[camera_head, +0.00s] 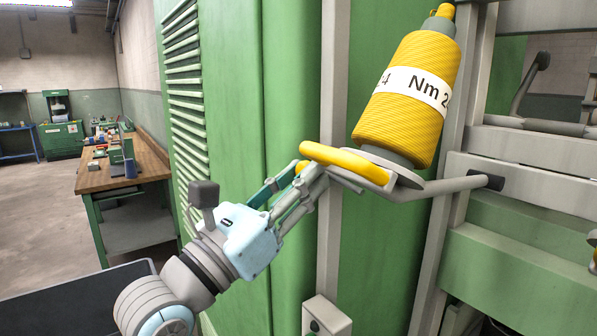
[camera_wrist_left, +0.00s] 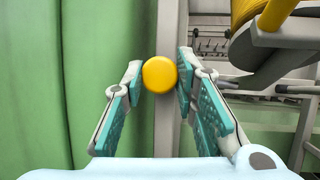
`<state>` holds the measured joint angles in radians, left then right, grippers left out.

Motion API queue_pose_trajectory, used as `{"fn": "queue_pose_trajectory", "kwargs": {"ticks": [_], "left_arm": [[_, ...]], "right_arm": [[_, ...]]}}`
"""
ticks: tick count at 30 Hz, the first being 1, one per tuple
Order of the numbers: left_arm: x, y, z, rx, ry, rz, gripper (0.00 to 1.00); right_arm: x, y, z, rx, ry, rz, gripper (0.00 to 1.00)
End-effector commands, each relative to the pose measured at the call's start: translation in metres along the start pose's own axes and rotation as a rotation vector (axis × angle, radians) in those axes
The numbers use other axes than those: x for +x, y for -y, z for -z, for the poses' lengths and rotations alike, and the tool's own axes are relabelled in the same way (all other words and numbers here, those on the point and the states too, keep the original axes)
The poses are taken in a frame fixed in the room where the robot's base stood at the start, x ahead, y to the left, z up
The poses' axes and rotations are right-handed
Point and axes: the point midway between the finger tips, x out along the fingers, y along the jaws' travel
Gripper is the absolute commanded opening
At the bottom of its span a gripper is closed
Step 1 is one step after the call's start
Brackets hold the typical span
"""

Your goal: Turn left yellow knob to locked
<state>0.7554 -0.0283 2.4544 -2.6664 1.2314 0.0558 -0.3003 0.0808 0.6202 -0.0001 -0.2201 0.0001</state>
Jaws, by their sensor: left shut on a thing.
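The left yellow knob (camera_wrist_left: 159,76) is a round yellow ball between the teal-padded fingers of my left gripper (camera_wrist_left: 160,95) in the left wrist view. My right gripper is out of view.
A yellow yarn bobbin (camera_head: 408,100) with a white label stands tilted above the handle. Green machine panels (camera_head: 290,100) and a grey upright (camera_head: 333,60) are close behind. A grey bent rod (camera_head: 435,186) runs right. A workbench (camera_head: 150,160) stands at left.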

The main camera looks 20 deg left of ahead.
Motion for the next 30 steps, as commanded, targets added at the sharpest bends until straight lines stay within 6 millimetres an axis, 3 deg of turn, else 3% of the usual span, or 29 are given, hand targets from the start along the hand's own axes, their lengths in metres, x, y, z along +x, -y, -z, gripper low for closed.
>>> {"fn": "queue_pose_trajectory", "kwargs": {"ticks": [10,11,15,30], "left_arm": [[0.0000,0.0004,-0.0035,0.000,0.011,-0.001,0.00],[0.0000,0.0004,-0.0035,0.000,0.011,-0.001,0.28],[0.0000,0.0004,-0.0029,0.000,0.009,0.000,0.47],[0.0000,-0.0002,-0.0007,-0.001,0.003,-0.002,0.47]], "right_arm": [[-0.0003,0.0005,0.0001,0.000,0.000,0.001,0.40],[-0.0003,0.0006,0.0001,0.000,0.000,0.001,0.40],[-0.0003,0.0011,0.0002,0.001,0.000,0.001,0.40],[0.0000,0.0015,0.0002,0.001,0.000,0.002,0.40]]}}
